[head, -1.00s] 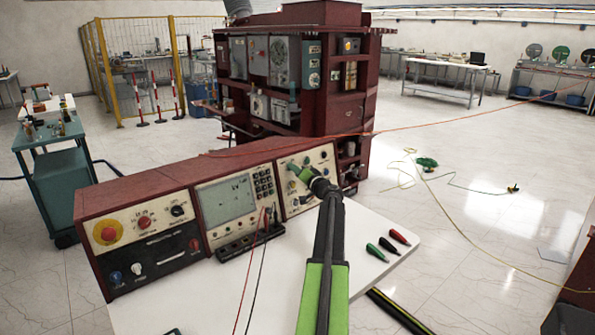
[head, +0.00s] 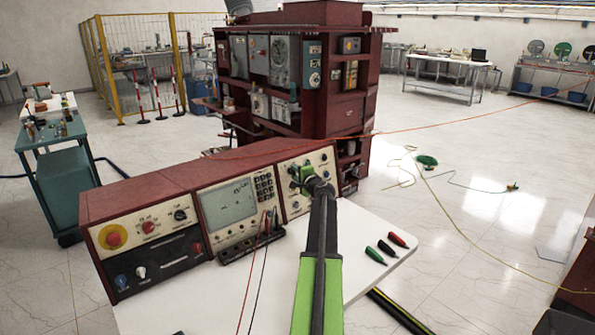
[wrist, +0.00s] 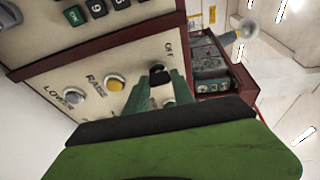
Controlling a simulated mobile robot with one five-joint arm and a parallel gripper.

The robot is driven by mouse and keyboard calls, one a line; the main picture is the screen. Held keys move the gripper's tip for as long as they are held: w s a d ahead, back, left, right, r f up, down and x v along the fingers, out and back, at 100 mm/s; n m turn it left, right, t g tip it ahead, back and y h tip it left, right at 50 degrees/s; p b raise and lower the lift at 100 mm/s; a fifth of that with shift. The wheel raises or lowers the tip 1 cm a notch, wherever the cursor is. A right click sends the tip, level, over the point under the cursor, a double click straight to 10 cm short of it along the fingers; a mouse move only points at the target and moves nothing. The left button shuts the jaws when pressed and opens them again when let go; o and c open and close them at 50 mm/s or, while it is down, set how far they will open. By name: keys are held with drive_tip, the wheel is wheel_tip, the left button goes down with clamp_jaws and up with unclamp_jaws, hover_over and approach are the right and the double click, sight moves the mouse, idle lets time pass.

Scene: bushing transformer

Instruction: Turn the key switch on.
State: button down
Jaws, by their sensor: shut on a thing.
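The key switch (wrist: 159,77) shows in the wrist view as a dark knob on the cream panel, beside the partly visible word OFF. The two green fingers of my gripper (wrist: 161,84) are closed around it, one on each side. In the head view my gripper (head: 305,178) is at the right panel of the red console (head: 150,190) and hides the switch there. I cannot read the switch's exact angle.
A display (head: 228,203) and red and black test leads (head: 262,235) are left of my arm. Several coloured probes (head: 387,247) lie on the white table.

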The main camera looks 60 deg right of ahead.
drive_tip(key=m+p, duration=0.1)
drive_tip(key=m, duration=0.1)
drive_tip(key=m+g+p, duration=0.1)
drive_tip(key=m, duration=0.1)
drive_tip(key=shift+r+m, duration=0.2)
drive_tip(key=shift+m, duration=0.1)
drive_tip(key=shift+m+g+y+p, duration=0.5)
drive_tip(key=shift+m+p, duration=0.65)
drive_tip(key=shift+m, duration=0.65)
drive_tip(key=shift+w, duration=0.1)
drive_tip(key=c, duration=1.1)
unclamp_jaws()
drive_tip(key=p+v, duration=0.6)
drive_tip(key=v, duration=1.1)
drive_tip(key=shift+s+r, duration=0.1)
drive_tip(key=shift+s, duration=0.2)
